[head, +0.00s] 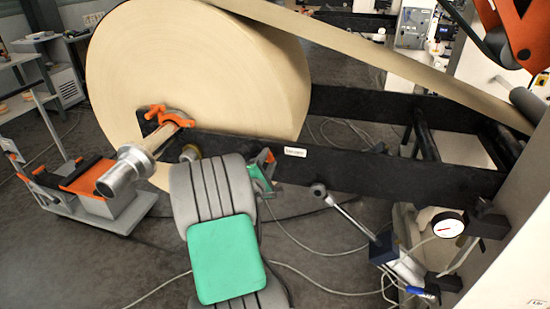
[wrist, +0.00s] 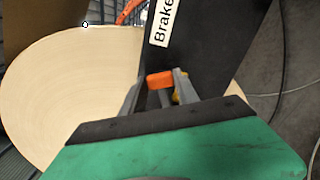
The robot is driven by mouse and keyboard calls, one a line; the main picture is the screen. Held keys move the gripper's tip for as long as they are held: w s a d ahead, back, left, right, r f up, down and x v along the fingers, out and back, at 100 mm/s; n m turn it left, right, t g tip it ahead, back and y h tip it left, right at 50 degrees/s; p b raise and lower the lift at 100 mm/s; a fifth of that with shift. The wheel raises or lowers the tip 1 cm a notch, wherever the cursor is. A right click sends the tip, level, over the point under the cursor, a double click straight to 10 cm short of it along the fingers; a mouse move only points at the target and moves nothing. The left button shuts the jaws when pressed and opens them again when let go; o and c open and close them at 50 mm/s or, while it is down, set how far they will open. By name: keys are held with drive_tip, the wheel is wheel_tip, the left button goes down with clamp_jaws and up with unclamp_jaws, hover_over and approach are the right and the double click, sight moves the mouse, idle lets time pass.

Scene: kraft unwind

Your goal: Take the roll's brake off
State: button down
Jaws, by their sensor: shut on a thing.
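The big tan paper roll (head: 205,70) hangs on its shaft beside a black frame beam (head: 390,170). In the wrist view the beam (wrist: 215,40) carries a white label (wrist: 163,22) reading "Brake". My gripper (wrist: 161,88) is shut on a small orange brake handle (wrist: 158,80) just below that label. In the head view my gripper (head: 266,168) is at the beam's near side, partly hidden by my arm, with a bit of orange (head: 270,156) at its tips. The roll (wrist: 70,90) fills the left of the wrist view. How the brake is set cannot be told.
An orange clamp (head: 165,117) and metal shaft end (head: 122,172) stick out left of my arm. A low cart (head: 115,205) stands at far left. A strut (head: 350,215) and a dial gauge (head: 448,224) are at right. Cables lie on the floor.

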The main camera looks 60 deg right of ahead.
drive_tip(key=r+n+p, duration=0.1)
drive_tip(key=w+r+n+p, duration=0.1)
drive_tip(key=n+p, duration=0.1)
drive_tip(key=w+r+n+p, duration=0.1)
drive_tip(key=p, duration=0.1)
drive_tip(key=shift+w+a+r+n, duration=0.15)
drive_tip(key=shift+a+r+n, duration=0.05)
drive_tip(key=shift+a+n, duration=0.15)
drive_tip(key=shift+w+a+r+n+p, duration=0.15)
drive_tip(key=shift+w+r+n+p, duration=0.1)
drive_tip(key=shift+w+n+p, duration=0.55)
drive_tip(key=shift+w+a+r+n+p, duration=0.2)
drive_tip(key=shift+w+n+p, duration=0.3)
drive_tip(key=shift+n+p, duration=0.55)
drive_tip(key=c, duration=0.9)
unclamp_jaws()
